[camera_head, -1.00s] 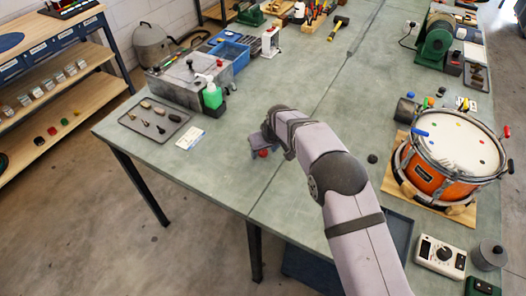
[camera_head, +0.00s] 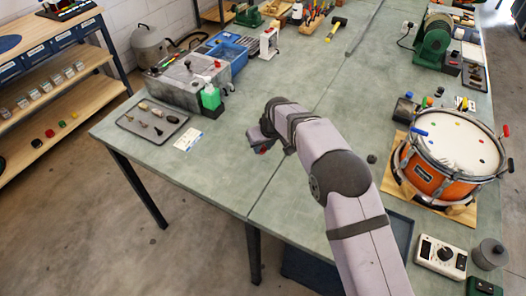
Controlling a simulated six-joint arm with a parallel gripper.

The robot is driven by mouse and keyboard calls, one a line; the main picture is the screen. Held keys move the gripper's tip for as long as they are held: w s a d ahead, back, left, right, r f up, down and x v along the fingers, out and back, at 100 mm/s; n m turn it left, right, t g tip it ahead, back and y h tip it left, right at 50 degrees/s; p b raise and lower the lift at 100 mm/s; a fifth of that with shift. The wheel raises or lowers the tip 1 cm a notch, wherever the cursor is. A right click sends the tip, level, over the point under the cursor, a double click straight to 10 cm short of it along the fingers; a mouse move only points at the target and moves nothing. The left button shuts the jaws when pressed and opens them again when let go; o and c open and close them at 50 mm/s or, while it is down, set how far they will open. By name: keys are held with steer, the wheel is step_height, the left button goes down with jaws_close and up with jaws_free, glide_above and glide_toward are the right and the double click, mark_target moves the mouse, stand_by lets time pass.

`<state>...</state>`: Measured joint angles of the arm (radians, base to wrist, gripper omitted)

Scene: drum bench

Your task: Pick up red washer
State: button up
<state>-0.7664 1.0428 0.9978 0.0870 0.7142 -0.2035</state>
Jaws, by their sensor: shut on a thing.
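My gripper (camera_head: 262,146) is over the bare middle of the green bench, at the end of my arm. A small red thing (camera_head: 261,151), which looks like the red washer, shows at its fingertips. The gripper is shut on it, and the jaws and my wrist hide most of it. It appears held a little above the bench top. The drum (camera_head: 447,160) with an orange shell stands to the right, with small coloured pieces on its white head.
A dark tray (camera_head: 133,128) of small tools and a white card (camera_head: 187,139) lie to the left. A green bottle (camera_head: 210,97) stands by a grey box (camera_head: 176,87). A black knob-like piece (camera_head: 371,159) sits right of my arm. The bench top around my gripper is clear.

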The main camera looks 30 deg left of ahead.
mark_target(263, 150)
step_height(263, 150, up, 8)
steer(key=shift+f+b, duration=0.15)
steer(key=shift+b, duration=0.7)
